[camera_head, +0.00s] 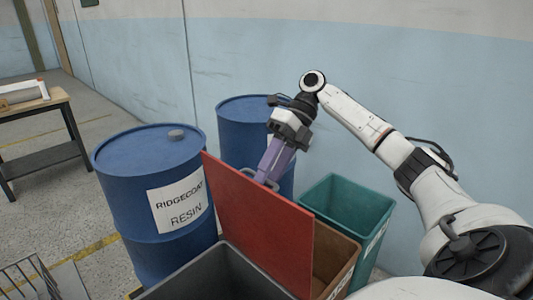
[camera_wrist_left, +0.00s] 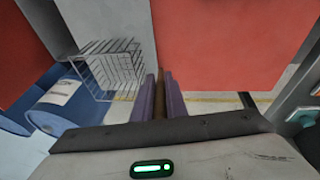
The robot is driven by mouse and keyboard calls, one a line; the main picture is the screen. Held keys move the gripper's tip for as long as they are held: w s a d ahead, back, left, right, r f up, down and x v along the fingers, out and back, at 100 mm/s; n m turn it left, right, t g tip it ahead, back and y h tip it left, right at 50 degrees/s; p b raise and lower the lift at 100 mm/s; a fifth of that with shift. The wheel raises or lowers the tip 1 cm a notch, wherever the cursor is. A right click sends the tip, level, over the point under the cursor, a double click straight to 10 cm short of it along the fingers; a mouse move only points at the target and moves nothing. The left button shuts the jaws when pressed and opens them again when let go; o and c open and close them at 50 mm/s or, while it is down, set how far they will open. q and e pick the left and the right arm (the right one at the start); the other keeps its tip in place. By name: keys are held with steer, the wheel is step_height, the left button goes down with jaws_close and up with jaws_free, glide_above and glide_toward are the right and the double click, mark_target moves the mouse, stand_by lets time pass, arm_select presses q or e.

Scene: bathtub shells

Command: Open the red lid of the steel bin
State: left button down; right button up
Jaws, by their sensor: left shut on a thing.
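The red lid (camera_head: 262,222) stands raised and tilted between an open dark grey bin (camera_head: 205,275) and a brown-walled bin (camera_head: 333,255). I cannot tell which of them is the steel bin. My right gripper (camera_head: 264,178), with purple fingers, is at the lid's upper edge by a small grey handle; its fingertips are too small to judge. In the left wrist view a red panel (camera_wrist_left: 230,45), seemingly the lid, fills the upper right. My left gripper (camera_wrist_left: 160,95) is shut on a thin brownish strip at the panel's left edge. I do not make out the left gripper in the head view.
Blue drums (camera_head: 150,240) stand left of and behind the lid. A teal bin (camera_head: 335,205) is at the right, close to the wall. A wire basket (camera_head: 28,280) is at the lower left. A table (camera_head: 45,102) stands far left; the floor before it is clear.

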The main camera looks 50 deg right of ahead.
steer(key=shift+r, duration=0.2)
